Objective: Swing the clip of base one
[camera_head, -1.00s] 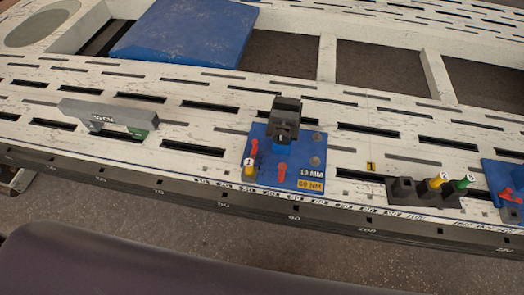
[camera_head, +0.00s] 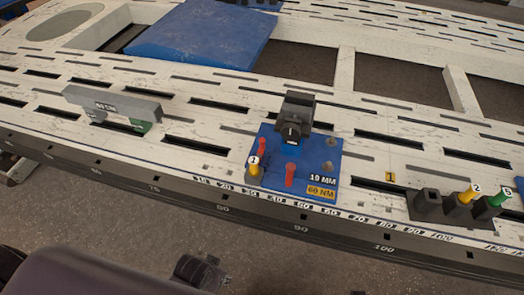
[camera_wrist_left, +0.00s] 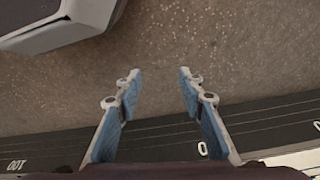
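A blue base (camera_head: 325,165) with labels reading 19 MM and 60 NM sits on the white slotted bench near the middle of the head view. A dark grey clip (camera_head: 297,108) stands upright at its back edge. Two red pins (camera_head: 289,175) and a yellow plug marked 1 (camera_head: 254,168) are on the base's left and front. My left gripper (camera_wrist_left: 157,75) is open and empty in the left wrist view, above the floor and the bench's dark front edge. It is apart from the base. My right gripper is not in view.
A grey bracket (camera_head: 110,102) stands on the bench to the left. A dark holder (camera_head: 428,205) with a yellow and a green plug is to the right. A blue plate (camera_head: 200,40) lies at the back.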

